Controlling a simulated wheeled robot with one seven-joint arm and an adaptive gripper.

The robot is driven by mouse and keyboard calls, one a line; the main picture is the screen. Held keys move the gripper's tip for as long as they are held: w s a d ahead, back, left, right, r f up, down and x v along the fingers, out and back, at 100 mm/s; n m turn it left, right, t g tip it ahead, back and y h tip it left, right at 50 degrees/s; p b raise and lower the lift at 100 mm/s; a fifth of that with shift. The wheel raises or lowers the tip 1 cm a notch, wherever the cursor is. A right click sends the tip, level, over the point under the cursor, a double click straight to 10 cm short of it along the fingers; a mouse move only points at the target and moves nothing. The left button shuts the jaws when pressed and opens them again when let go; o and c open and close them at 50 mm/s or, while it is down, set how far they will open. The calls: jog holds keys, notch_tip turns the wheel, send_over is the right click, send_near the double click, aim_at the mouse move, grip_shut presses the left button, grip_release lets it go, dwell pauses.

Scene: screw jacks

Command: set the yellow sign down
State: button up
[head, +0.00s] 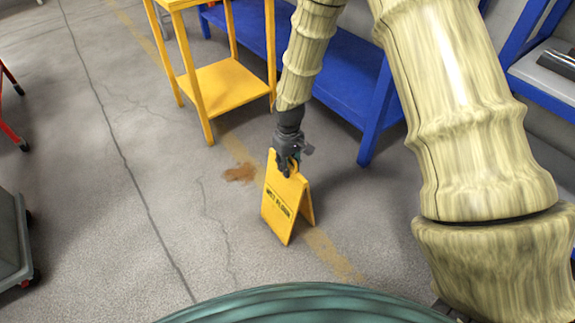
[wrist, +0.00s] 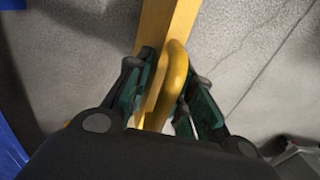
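The yellow sign (head: 281,204) is a folding A-frame with dark lettering on its front panel. In the head view it is upright with its legs spread, in the middle of the picture. I cannot tell whether its feet touch the floor or hang just above it. My gripper (head: 289,170) is at the top of the sign, pointing down. In the wrist view my gripper (wrist: 168,100) has its two fingers closed on either side of the sign's rounded yellow handle (wrist: 176,75). The far panel is mostly hidden in the head view.
A brown stain (head: 240,172) is on the floor just left of the sign. A yellow shelf stand (head: 225,85) and a blue bench (head: 345,85) are behind. A grey cart (head: 10,240) is at the left edge.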

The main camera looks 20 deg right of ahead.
jog(key=o, duration=0.4)
notch_tip(320, 180, up, 12)
jog(key=p, duration=0.5)
jog(key=shift+r, duration=0.1)
